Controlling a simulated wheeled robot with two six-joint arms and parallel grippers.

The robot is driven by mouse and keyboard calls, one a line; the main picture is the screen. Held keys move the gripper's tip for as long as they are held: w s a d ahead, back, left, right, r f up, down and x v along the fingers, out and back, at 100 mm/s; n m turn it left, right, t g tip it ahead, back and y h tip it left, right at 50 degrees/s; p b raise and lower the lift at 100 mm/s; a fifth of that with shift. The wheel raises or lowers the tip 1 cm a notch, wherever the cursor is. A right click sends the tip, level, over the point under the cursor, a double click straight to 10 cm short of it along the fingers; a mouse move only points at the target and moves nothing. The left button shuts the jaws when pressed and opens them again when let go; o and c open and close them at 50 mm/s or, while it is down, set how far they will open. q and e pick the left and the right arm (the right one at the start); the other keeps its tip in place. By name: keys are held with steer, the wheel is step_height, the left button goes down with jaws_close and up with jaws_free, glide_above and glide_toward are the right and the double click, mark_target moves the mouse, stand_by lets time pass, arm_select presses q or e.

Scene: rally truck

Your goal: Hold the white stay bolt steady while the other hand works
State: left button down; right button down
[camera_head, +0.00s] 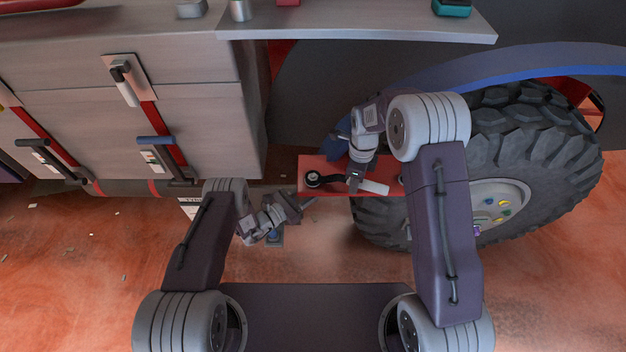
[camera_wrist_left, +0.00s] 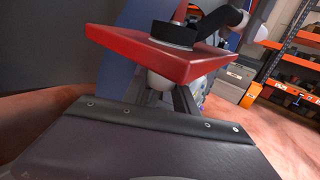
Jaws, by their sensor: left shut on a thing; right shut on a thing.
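A red plate (camera_head: 330,166) juts out beside the big tyre. A dark wrench (camera_head: 328,180) with a pale handle end lies over it, its black ring (camera_wrist_left: 174,34) on the plate's top face. My right gripper (camera_head: 355,181) is shut on the wrench's handle above the plate. My left gripper (camera_head: 309,202) reaches in low under the plate's left front edge. In the left wrist view a white rounded piece, seemingly the stay bolt (camera_wrist_left: 159,80), shows just below the plate, at my left fingers (camera_wrist_left: 165,95), which are shut on it. The plate hides it in the head view.
The lugged tyre (camera_head: 535,130) stands close to the right of the plate. A grey cabinet (camera_head: 205,130) with latches fills the left, and a grey shelf (camera_head: 370,22) overhangs above. Orange racking (camera_wrist_left: 285,50) stands farther off. Open floor (camera_head: 80,265) lies at left.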

steer(key=shift+s+a+m, duration=0.25)
steer(key=shift+s+m, duration=0.25)
steer(key=shift+s+a+m, duration=0.25)
steer(key=shift+s+m, duration=0.25)
steer(key=shift+s, duration=0.1)
stand_by(0.3)
steer(key=shift+w+d+n, duration=0.25)
steer(key=shift+w+n, duration=0.25)
steer(key=shift+w, duration=0.1)
steer(key=shift+s, duration=0.1)
stand_by(1.2)
